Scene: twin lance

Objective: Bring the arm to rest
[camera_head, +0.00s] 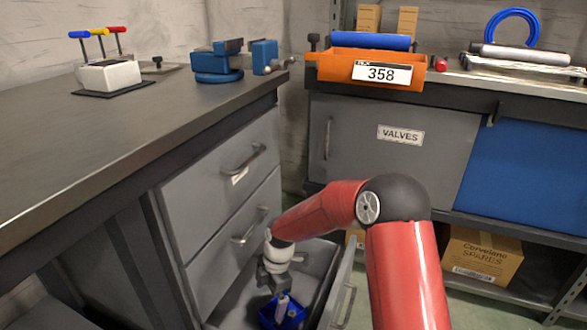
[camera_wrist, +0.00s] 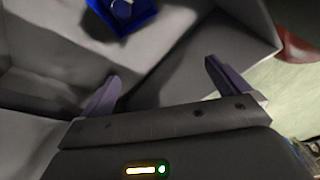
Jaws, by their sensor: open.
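My red arm reaches down to an open lower drawer (camera_head: 239,305) of the grey workbench in the head view. My gripper (camera_wrist: 158,80) is open, with its two fingers apart and nothing between them in the wrist view. In the head view the gripper is inside or just above the drawer, beside a small blue tray (camera_head: 291,314) that holds a pale object. The blue tray also shows at the top of the wrist view (camera_wrist: 143,14), beyond the fingertips. Whether the fingers touch the drawer cannot be told.
Two shut drawers (camera_head: 220,171) are above the open one. A blue vise (camera_head: 215,62) and a white block with coloured handles (camera_head: 108,75) stand on the bench. An orange bin (camera_head: 337,68) sits on the back counter. A cardboard box (camera_head: 481,256) is on the lower shelf.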

